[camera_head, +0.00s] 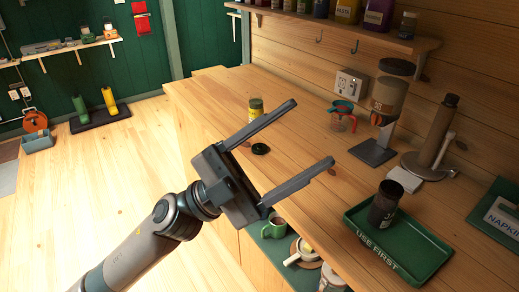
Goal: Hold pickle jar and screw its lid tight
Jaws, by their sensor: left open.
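A small jar (256,113) with a yellow body and a dark top stands upright on the wooden counter; it looks like the pickle jar. A round black lid (261,149) lies flat on the counter in front of it, apart from the jar. My left gripper (311,133) is open and empty, its two long fingers spread and pointing right over the counter. My right gripper is not in view.
Mugs (274,228) sit on a lower shelf. The counter's middle is clear.

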